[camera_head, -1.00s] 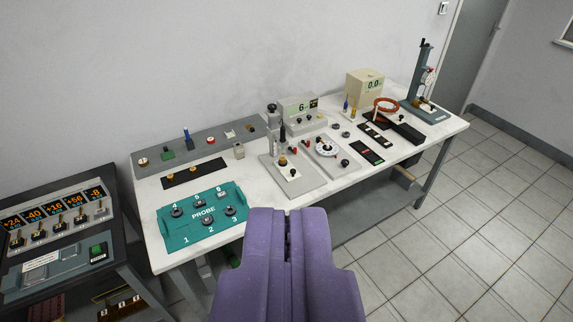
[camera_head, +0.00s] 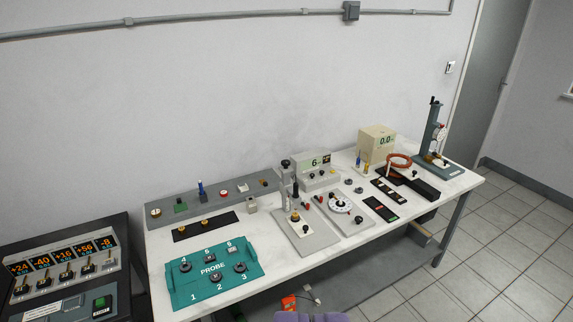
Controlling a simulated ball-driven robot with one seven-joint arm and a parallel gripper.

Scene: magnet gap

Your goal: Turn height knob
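A grey upright stand (camera_head: 432,138) with a dark knob at its top and a round red-and-white part on its side is at the far right end of the bench. A second, shorter grey post (camera_head: 287,172) with a dark top stands mid-bench on a plate. I cannot tell which knob is the height knob.
A dark console (camera_head: 62,270) with orange displays stands at the left. Tiled floor (camera_head: 480,250) is open at the right.

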